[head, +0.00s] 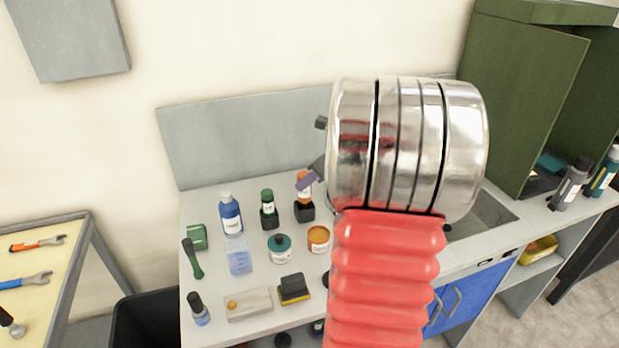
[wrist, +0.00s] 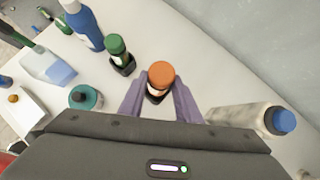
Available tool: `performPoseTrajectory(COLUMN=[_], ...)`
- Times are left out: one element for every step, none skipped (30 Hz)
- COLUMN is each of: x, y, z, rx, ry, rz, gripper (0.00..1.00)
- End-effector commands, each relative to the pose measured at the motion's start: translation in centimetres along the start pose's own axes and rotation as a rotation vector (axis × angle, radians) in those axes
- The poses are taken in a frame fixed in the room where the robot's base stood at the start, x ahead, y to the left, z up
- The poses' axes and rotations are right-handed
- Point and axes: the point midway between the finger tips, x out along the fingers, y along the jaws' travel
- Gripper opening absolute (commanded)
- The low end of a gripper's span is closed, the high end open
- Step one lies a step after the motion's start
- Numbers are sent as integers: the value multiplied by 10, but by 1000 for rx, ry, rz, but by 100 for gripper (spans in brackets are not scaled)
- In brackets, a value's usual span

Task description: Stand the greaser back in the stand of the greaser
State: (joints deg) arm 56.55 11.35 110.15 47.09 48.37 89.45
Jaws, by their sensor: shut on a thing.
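The greaser, which I take to be the orange-capped bottle with a pale label (head: 304,191), is upright at the back of the bench. It also shows from above in the wrist view (wrist: 161,76). My gripper (wrist: 159,92) has its purple fingers on both sides of the bottle and is shut on it. In the head view one purple finger crosses the bottle. The black square stand (head: 304,212) is directly under the bottle. The bottle's lower end looks to be in the stand's mouth, but I cannot tell whether it rests on the bottom.
A green-capped bottle (head: 268,200) in a similar black holder stands to the left, with a blue bottle (head: 230,215) beyond. A teal-lidded jar (head: 280,246) and an orange tub (head: 318,238) stand in front. A blue-capped bottle (wrist: 280,121) is right of my gripper.

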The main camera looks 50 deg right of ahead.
Motion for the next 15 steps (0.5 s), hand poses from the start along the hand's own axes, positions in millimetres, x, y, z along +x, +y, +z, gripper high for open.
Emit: performPoseTrajectory(x=[1,2,3,3,4,5,5,5,6,6,6,6,5,5,5], y=[0,0,0,0,0,0,0,0,0,0,0,0,0,0,0], z=[-1,-2,-2,-3,-3,-4,-4,-4,-5,-5,-5,-5,-5,-5,-5], rx=[1,1,1,2,2,2,2,2,2,2,2,2,2,2,2], ry=[0,0,0,0,0,0,0,0,0,0,0,0,0,0,0], rz=[0,0,0,0,1,1,1,1,1,1,0,0,0,0,0], gripper=[9,9,9,9,9,9,9,9,9,9,9,9,9,9,9])
